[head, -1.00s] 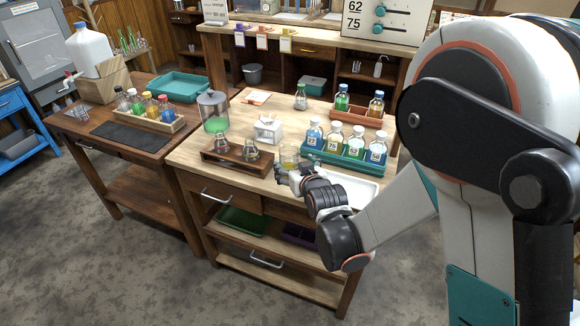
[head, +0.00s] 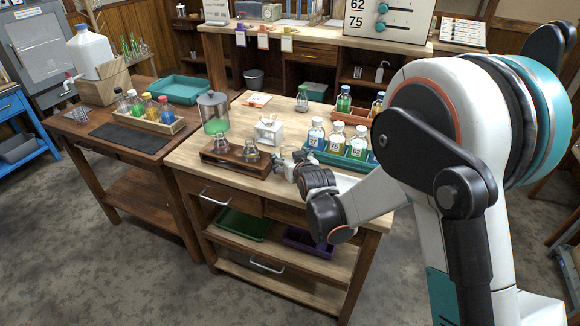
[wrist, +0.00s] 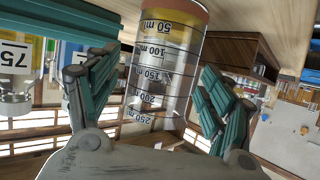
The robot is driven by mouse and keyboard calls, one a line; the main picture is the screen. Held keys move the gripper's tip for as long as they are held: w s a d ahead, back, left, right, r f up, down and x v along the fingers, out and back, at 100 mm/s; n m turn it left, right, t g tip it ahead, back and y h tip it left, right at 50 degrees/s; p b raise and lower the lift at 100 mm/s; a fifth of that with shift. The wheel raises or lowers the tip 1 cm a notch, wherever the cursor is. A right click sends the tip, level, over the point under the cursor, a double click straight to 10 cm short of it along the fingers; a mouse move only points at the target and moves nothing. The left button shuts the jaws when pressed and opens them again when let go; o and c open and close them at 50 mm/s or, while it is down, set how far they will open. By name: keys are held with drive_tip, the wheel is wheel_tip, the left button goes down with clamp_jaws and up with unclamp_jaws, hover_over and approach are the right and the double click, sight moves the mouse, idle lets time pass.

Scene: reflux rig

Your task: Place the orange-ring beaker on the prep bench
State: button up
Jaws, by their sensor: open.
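The beaker (wrist: 165,65) is clear with black volume marks, an orange band and some yellowish liquid. In the wrist view it stands between the two fingers of my gripper (wrist: 155,100), which are spread, with a visible gap on the right side. The wrist picture is inverted, with the bench surface along its top. In the head view my gripper (head: 291,165) is low over the front of the light-topped bench (head: 190,155), and the beaker is mostly hidden there. A second, dark wooden bench (head: 88,130) stands to the left; I cannot tell from labels which is the prep bench.
A teal rack (head: 340,161) of labelled bottles sits just right of my gripper. A wooden holder (head: 225,165) with two flasks is to its left. The left bench carries a dark mat (head: 130,137), a bottle rack (head: 150,122) and a teal tray (head: 178,88).

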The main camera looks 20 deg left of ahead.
drive_tip(key=c, duration=1.3)
drive_tip(key=shift+c, duration=0.2)
drive_tip(key=shift+r, duration=0.2)
drive_tip(key=shift+r+p, duration=3.75)
drive_tip(key=shift+r, duration=5.95)
drive_tip(key=s+d+f+m+h, duration=0.1)
drive_tip(key=s+d+m+h, duration=0.1)
drive_tip(key=d, duration=1.2)
drive_tip(key=s+d+f+m+t+h, duration=0.1)
drive_tip(key=s+d+m+h, duration=0.2)
drive_tip(key=d, duration=1.2)
drive_tip(key=s+d+m+h, duration=0.3)
drive_tip(key=d+m+h, duration=0.2)
drive_tip(key=d, duration=0.9)
drive_tip(key=shift+d+f+t+h, duration=0.2)
drive_tip(key=shift+f+t+h, duration=0.15)
drive_tip(key=shift+h, duration=0.35)
